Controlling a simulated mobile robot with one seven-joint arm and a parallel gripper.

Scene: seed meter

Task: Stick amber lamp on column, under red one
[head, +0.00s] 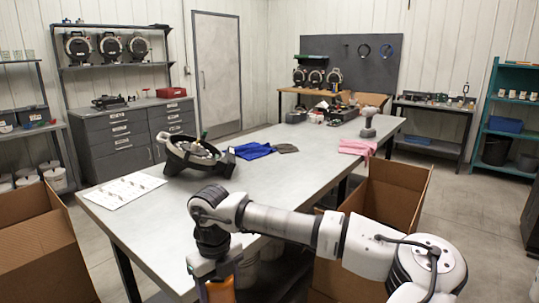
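I cannot make out the amber lamp, the red lamp or their column for certain in the head view. My gripper (215,268) hangs at the bottom of the picture, in front of the near long edge of the grey worktable (225,212). An orange piece (221,291) shows directly below it, cut off by the frame edge. I cannot tell whether this is held or what it is. The fingertips are not clear.
A black round seed meter (195,155), a white sheet with small parts (123,190), a blue cloth (253,151) and a pink cloth (357,147) lie on the table. Open cardboard boxes stand left (40,250) and right (405,190). The table's middle is clear.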

